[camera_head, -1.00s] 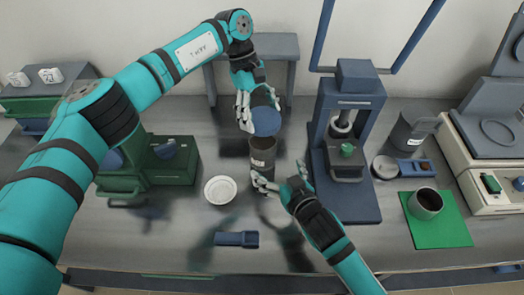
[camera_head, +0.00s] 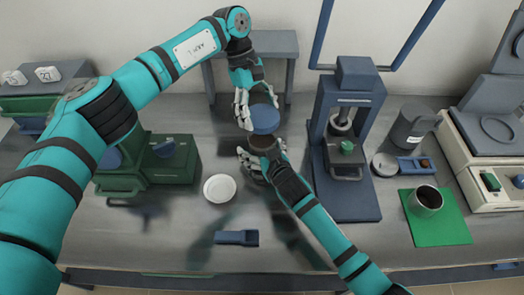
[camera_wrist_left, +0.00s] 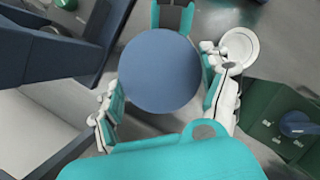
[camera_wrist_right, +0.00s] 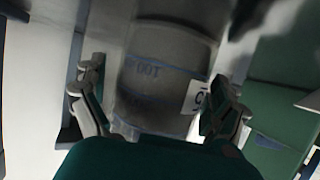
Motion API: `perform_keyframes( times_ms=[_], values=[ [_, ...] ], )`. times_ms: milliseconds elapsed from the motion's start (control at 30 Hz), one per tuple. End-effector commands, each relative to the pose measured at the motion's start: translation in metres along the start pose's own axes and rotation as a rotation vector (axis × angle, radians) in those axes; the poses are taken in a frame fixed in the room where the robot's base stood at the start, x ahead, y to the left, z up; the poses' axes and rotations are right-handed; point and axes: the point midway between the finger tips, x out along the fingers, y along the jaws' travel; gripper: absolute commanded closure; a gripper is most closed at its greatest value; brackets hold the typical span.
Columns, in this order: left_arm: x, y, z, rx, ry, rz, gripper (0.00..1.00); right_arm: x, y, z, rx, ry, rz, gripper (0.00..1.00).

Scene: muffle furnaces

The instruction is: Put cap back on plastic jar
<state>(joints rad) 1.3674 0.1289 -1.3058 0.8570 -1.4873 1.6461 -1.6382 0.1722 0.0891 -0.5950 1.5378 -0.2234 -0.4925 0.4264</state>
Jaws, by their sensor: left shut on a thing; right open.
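The blue cap (camera_head: 265,119) is held between the fingers of my left gripper (camera_head: 244,112), over the table's middle. In the left wrist view the cap (camera_wrist_left: 160,71) shows as a round blue disc between the fingers. The grey plastic jar stands below it, mostly hidden in the head view by the cap and my right arm. In the right wrist view the jar (camera_wrist_right: 160,85), with a white label, lies between the two fingers of my right gripper (camera_wrist_right: 160,115). This gripper is open around the jar, with gaps at its sides.
A white dish (camera_head: 220,188) and a blue tool (camera_head: 236,238) lie in front. A blue press (camera_head: 345,150) stands close to the right, a green box (camera_head: 172,160) to the left. A grey cup (camera_head: 425,201) stands on a green mat (camera_head: 455,228).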

Motion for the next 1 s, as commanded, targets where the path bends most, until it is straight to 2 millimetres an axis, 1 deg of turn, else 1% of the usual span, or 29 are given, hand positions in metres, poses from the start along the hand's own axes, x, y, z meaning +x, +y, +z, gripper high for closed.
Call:
perform_keyframes(
  times_ms=[233, 267, 867, 900, 1000],
  values=[
    [0.0000, 0.0001, 0.0001, 0.000, 0.000, 0.000, 0.36, 0.0006, -0.0003, -0.0002, 0.000, 0.000, 0.000, 0.02],
    [0.0000, 0.0001, 0.0001, 0.000, 0.000, 0.000, 0.36, 0.0005, -0.0003, -0.0002, 0.000, 0.000, 0.000, 0.03],
    [0.0000, 0.0000, 0.0001, 0.000, 0.000, 0.000, 0.36, 0.0003, -0.0001, 0.0002, 0.001, -0.001, 0.000, 0.82],
    [0.0000, 0.0000, 0.0001, 0.000, 0.000, 0.000, 0.36, 0.0003, -0.0001, 0.0002, 0.001, -0.001, 0.000, 0.84],
    [0.0018, 0.0000, -0.0006, 0.000, 0.000, 0.000, 0.36, 0.0003, -0.0002, 0.0003, 0.001, -0.001, 0.000, 0.84]
  ],
)
